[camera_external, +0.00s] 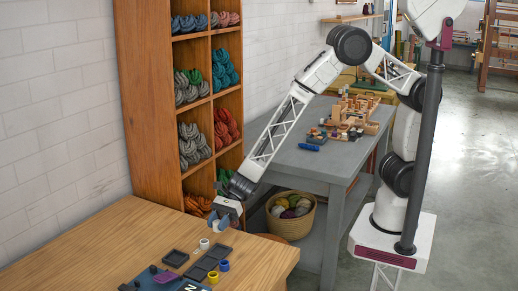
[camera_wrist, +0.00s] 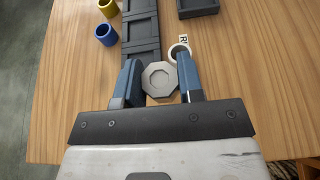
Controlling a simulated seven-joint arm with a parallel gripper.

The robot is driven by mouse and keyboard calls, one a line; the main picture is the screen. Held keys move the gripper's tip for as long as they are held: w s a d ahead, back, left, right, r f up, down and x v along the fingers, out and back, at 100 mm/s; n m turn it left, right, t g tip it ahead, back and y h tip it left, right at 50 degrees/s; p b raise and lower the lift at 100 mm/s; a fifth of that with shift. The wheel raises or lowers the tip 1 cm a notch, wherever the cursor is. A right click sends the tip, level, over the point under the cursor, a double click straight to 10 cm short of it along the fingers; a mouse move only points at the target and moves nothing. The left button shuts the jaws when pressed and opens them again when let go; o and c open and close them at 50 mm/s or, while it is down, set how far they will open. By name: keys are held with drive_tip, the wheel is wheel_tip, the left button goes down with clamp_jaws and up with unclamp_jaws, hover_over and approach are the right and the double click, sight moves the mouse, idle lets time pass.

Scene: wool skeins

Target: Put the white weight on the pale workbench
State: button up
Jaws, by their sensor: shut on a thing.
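The white weight (camera_wrist: 160,82) is a pale grey-white octagonal block with a recessed octagon on top. In the wrist view it sits between the two blue fingers of my gripper (camera_wrist: 158,72), which is shut on it. In the external view my gripper (camera_external: 219,224) is low near the back edge of the pale wooden workbench (camera_external: 110,232). The weight cannot be made out clearly there. The wrist view shows workbench wood (camera_wrist: 245,75) around the fingers. I cannot tell whether the weight touches the wood.
A white ring-shaped cup (camera_wrist: 179,51) stands just beyond the right finger. Dark trays (camera_wrist: 141,32) run ahead, with a blue cup (camera_wrist: 106,35) and a yellow cup (camera_wrist: 109,8) to their left. A shelf of wool skeins (camera_external: 166,120) rises behind the bench.

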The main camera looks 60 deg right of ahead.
drive_tip(key=w+a, duration=0.5)
drive_tip(key=w+a+f, duration=0.1)
drive_tip(key=w+a, duration=0.1)
drive_tip(key=shift+w+a, duration=0.3)
drive_tip(key=shift+a, duration=0.05)
drive_tip(key=shift+w+a, duration=0.35)
drive_tip(key=shift+f, duration=1.8)
drive_tip(key=shift+f, duration=0.1)
drive_tip(key=o, duration=0.7)
drive_tip(key=shift+o, duration=0.2)
